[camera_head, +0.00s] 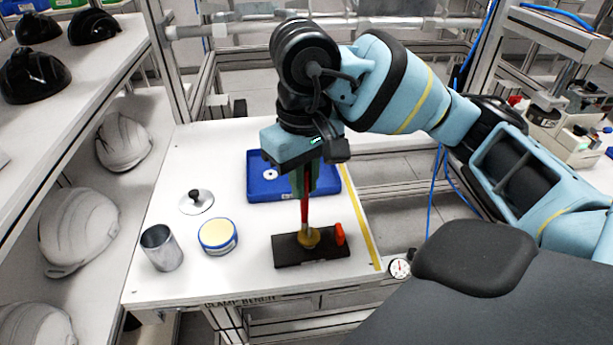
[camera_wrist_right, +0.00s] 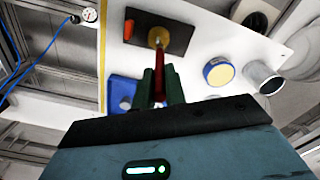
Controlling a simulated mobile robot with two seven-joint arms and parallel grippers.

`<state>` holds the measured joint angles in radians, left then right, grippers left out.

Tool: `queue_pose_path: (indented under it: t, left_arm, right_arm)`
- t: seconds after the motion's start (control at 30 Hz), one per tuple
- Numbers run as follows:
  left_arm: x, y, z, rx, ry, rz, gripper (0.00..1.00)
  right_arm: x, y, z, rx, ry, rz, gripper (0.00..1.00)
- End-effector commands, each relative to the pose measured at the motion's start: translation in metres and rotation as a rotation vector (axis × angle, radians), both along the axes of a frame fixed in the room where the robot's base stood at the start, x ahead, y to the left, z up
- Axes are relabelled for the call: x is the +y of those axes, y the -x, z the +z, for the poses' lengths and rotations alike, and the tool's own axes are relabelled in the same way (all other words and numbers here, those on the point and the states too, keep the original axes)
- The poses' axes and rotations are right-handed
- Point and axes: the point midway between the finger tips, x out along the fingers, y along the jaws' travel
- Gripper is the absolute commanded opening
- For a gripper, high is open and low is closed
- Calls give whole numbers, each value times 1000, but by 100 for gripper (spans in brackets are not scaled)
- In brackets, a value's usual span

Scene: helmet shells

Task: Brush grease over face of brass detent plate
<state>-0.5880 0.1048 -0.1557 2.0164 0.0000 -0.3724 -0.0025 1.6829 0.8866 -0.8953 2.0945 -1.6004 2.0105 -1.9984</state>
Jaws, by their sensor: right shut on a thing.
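My right gripper (camera_head: 304,182) is above the bench, its green fingers shut on a red-handled brush (camera_head: 304,211). The brush points down, and its lower end meets the round brass detent plate (camera_head: 309,238), or is just above it; bristles cannot be made out. The plate sits on a dark flat block (camera_head: 325,255). In the right wrist view the gripper (camera_wrist_right: 160,88), brush (camera_wrist_right: 161,62) and brass plate (camera_wrist_right: 158,37) line up. My left gripper is not in view.
An orange upright piece (camera_head: 340,234) stands on the block beside the plate. A blue tray (camera_head: 262,190) lies behind, under the gripper. A metal cup (camera_head: 161,248) and a knobbed silver lid (camera_head: 196,202) are at left. Shelves with helmet shells (camera_head: 78,232) border the bench's left side.

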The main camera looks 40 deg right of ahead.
Motion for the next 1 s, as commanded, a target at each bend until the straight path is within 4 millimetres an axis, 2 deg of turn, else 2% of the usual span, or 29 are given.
queue_pose_path:
  t: [1.0]
  left_arm:
    - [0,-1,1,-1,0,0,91]
  right_arm:
    - [12,6,0,1,-1,1,0]
